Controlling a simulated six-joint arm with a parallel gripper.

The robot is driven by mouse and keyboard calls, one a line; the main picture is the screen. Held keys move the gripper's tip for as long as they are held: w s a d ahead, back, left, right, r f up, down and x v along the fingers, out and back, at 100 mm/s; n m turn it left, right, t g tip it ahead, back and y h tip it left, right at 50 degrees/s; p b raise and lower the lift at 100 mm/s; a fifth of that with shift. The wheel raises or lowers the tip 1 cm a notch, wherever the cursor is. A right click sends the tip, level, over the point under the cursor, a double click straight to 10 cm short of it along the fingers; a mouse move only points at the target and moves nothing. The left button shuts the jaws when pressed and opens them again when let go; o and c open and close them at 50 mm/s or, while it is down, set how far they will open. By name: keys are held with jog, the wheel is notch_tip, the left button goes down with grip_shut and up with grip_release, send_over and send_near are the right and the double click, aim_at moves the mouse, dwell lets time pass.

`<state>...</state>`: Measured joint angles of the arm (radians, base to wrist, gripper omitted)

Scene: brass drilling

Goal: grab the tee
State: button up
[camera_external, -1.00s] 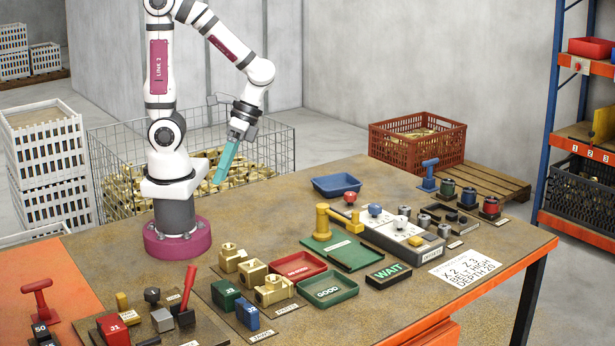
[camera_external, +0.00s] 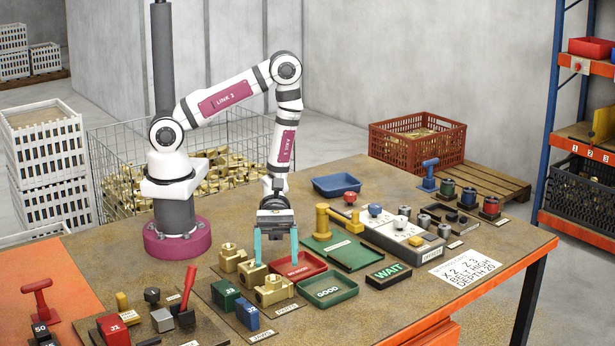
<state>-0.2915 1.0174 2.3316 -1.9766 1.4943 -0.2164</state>
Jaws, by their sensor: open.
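Several brass fittings stand in a slanting row on a dark board near the front middle of the table. The front one, with side branches, looks most like the tee (camera_external: 273,291), though the shapes are small. A second brass fitting (camera_external: 250,275) stands behind it to the left, and a third (camera_external: 230,259) is farther back. My gripper (camera_external: 276,263) points straight down with its two teal fingers spread wide and nothing between them. Its fingertips appear just above and behind the front fitting in this view; the exact height and depth cannot be told.
A red tray (camera_external: 318,264) and a green tray (camera_external: 329,302) lie close on the right. Green and blue blocks (camera_external: 247,315) stand in front of the fittings. A yellow mallet-like tool (camera_external: 323,222) stands on a green plate. Bare table shows left of the fittings.

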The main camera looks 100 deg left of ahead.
aim_at(273, 276)
jog(key=x, duration=0.3)
jog(key=s+x, duration=0.1)
jog(key=x, duration=0.1)
jog(key=shift+w+f, duration=0.1)
jog(key=shift+f, duration=0.15)
grip_shut()
dwell(1.0)
